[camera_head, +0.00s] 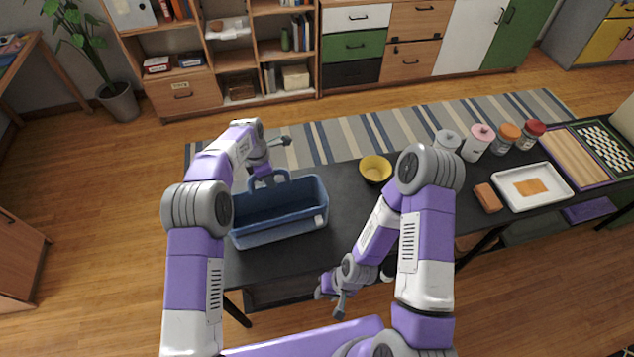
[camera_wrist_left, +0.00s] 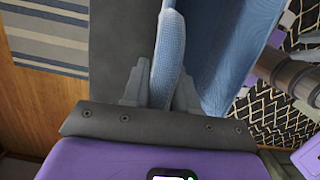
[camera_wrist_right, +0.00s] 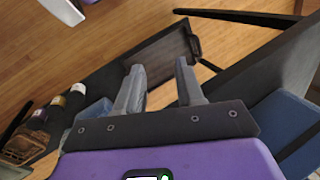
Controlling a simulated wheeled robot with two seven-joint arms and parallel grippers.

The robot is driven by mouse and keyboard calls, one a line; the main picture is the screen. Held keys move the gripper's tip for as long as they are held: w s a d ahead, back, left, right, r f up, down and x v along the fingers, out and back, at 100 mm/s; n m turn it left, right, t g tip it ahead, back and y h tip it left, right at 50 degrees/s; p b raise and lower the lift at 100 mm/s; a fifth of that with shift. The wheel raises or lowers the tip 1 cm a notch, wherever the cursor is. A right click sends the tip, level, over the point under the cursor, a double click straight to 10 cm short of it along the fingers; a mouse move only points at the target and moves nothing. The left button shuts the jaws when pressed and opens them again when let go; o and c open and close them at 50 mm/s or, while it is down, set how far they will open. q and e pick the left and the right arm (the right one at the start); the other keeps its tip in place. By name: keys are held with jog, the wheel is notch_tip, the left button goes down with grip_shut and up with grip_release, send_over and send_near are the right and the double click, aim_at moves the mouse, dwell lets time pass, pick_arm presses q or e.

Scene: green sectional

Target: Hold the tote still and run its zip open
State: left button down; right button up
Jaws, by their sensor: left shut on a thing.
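The blue tote (camera_head: 320,205) stands open-topped on the dark table, with a small white patch near its front right corner. Its looped handle (camera_head: 279,178) rises at the back. My left gripper (camera_wrist_left: 160,88) is shut on that handle (camera_wrist_left: 169,50), with the padded blue strap between its fingers. In the head view the left arm reaches over the tote's left side. My right gripper (camera_wrist_right: 160,68) is open and empty, near the table's front edge, to the right of and in front of the tote. I cannot make out a zip or its pull.
A yellow bowl (camera_head: 375,169) stands right of the tote. Further right are a brown block (camera_head: 488,198), a white tray (camera_head: 546,202), several jars and a checkered board (camera_head: 605,147). The dark tabletop (camera_head: 335,235) is bare between tote and right arm. Shelves stand behind the striped rug.

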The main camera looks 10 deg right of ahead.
aim_at(319, 220)
jog(key=w, duration=0.1)
jog(key=w+d+m, duration=0.1)
jog(key=w, duration=0.1)
jog(key=w+d+r+m, duration=0.1)
jog(key=w, duration=0.1)
grip_shut()
jog(key=w+d+r+m, duration=0.1)
jog(key=w, duration=0.1)
jog(key=w+d+r+m, duration=0.2)
jog(key=w, duration=0.1)
jog(key=w+d+r+m, duration=0.1)
jog(key=w+m, duration=0.1)
jog(key=w, duration=0.1)
jog(key=shift+w+d+r, duration=0.1)
jog(key=shift+d+r, duration=0.2)
jog(key=shift+r, duration=0.1)
jog(key=w+d+r+m+g, duration=0.1)
jog(key=w+d+r+m, duration=0.25)
jog(key=r, duration=0.35)
jog(key=w+d+r+m, duration=0.3)
jog(key=w+r+m, duration=0.1)
jog(key=r, duration=0.3)
jog(key=a+f, duration=0.7)
jog(key=f, duration=0.2)
jog(key=shift+s+a, duration=0.15)
jog(key=shift+s, duration=0.3)
